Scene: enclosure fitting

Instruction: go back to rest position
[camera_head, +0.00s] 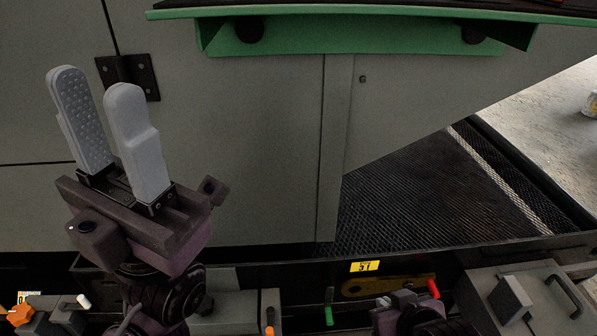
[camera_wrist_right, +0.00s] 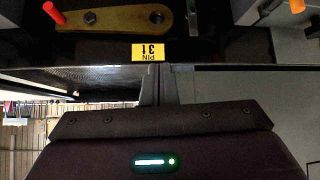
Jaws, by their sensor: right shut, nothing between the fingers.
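My left gripper (camera_head: 97,85) stands upright at the left of the head view. Its two pale grey fingers point up with a gap between them, and nothing is in the gap. My right gripper (camera_head: 403,299) shows only in part at the bottom of the head view, right of centre; its fingers are hard to make out there.
A grey panel wall (camera_head: 260,150) faces me, with a green ledge (camera_head: 350,37) above. Below runs a dark shelf with a yellow label (camera_head: 365,266), a brass-coloured lever (camera_head: 385,286) and a grey box with a handle (camera_head: 530,300). Black mesh (camera_head: 430,195) lies right of centre.

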